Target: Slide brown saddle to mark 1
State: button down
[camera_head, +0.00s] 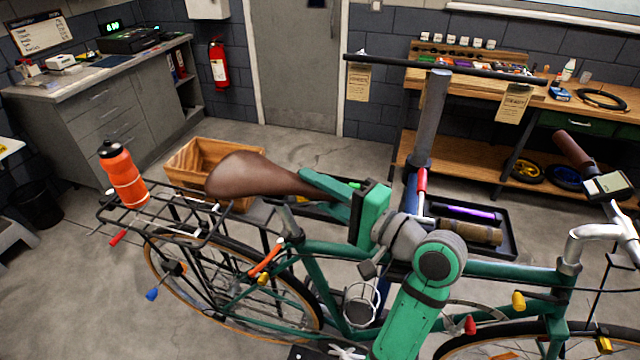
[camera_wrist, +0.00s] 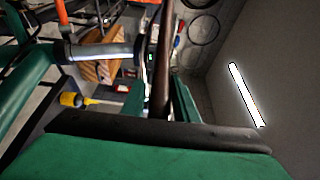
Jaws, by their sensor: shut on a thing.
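The brown saddle (camera_head: 255,177) sits on the seat post (camera_head: 290,222) of the green bicycle (camera_head: 335,248), above the rear wheel. Its nose points right, toward my arm. My gripper (camera_head: 322,190) is shut on the nose end of the saddle. In the wrist view the saddle (camera_wrist: 163,62) shows as a narrow brown shape running between the two green fingers (camera_wrist: 160,104). I cannot make out mark 1 or any scale in either view; the saddle's underside is mostly hidden.
An orange bottle (camera_head: 122,172) stands on the rear rack (camera_head: 185,238) left of the saddle. A wooden crate (camera_head: 183,160) is on the floor behind. The repair stand post (camera_head: 433,115) rises right of my gripper. Open floor (camera_head: 300,145) lies beyond the bicycle.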

aim_at(339, 203)
jog(key=c, duration=1.4)
grip_release()
jog(key=shift+s+d+f, duration=0.1)
jog(key=shift+f, duration=0.25)
jog(key=shift+r, duration=0.1)
jog(key=v, duration=1)
jog(key=shift+s+d, duration=0.2)
jog(key=shift+d, duration=0.1)
jog(key=shift+w, duration=0.1)
